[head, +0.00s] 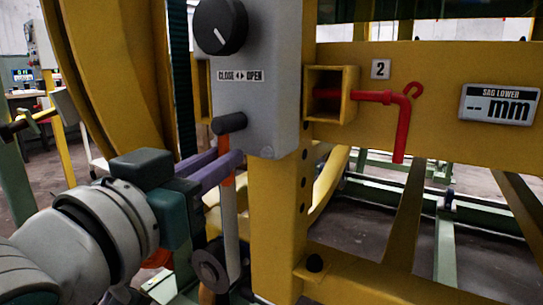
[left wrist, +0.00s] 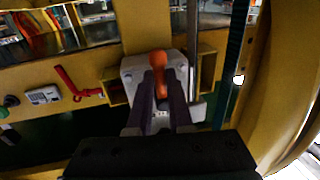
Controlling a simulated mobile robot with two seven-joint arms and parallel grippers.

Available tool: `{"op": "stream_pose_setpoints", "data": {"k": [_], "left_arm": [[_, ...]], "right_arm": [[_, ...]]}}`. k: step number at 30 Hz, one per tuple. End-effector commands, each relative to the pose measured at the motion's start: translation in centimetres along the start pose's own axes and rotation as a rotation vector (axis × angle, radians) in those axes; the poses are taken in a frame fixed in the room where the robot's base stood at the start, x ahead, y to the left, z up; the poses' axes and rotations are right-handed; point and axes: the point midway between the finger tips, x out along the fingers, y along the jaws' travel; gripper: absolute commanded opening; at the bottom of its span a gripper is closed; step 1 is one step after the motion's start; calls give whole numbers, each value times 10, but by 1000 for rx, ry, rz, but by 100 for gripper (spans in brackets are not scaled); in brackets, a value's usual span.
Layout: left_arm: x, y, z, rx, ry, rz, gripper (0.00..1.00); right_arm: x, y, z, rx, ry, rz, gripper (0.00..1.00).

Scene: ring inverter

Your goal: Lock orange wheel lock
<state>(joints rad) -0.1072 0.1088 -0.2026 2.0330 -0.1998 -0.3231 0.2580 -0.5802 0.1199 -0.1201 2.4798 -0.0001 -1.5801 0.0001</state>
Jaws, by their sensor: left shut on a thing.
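The orange wheel lock lever (head: 226,180) is below the grey lock box (head: 262,85), mostly hidden by my fingers in the head view. A dark knob end shows just above the fingers. In the left wrist view the orange lever (left wrist: 159,61) stands between my fingertips. My left gripper (head: 222,163) comes in from the lower left, its purple fingers shut on the lever; they also show in the left wrist view (left wrist: 161,88). The box carries a black rotary knob (head: 220,27) with a white mark, above a CLOSE/OPEN label (head: 240,76). My right gripper is not seen.
A yellow post (head: 277,220) stands right behind the lever. A red hooked pin (head: 402,120) sits in a yellow bracket to the right, near a "mm" display (head: 500,104). A large yellow ring (head: 112,75) rises at the left, close to my wrist.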

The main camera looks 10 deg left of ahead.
Motion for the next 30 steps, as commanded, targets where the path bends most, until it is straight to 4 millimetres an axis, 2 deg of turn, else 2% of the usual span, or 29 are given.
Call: {"op": "stream_pose_setpoints", "data": {"k": [1, 8, 16, 19, 23, 30], "left_arm": [[0, 0, 0, 2, 2, 0, 22], [0, 0, 0, 1, 1, 0, 48], [-1, 0, 0, 0, 0, 0, 48], [-7, 0, 0, 0, -2, -1, 48], [-25, 0, -1, 0, -4, -1, 48], [-69, 0, 0, 0, -4, -1, 48]], "right_arm": [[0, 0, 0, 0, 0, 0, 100], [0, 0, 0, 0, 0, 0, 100], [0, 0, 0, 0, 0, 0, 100], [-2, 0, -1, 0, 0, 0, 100], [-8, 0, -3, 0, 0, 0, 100], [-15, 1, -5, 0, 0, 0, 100]]}}
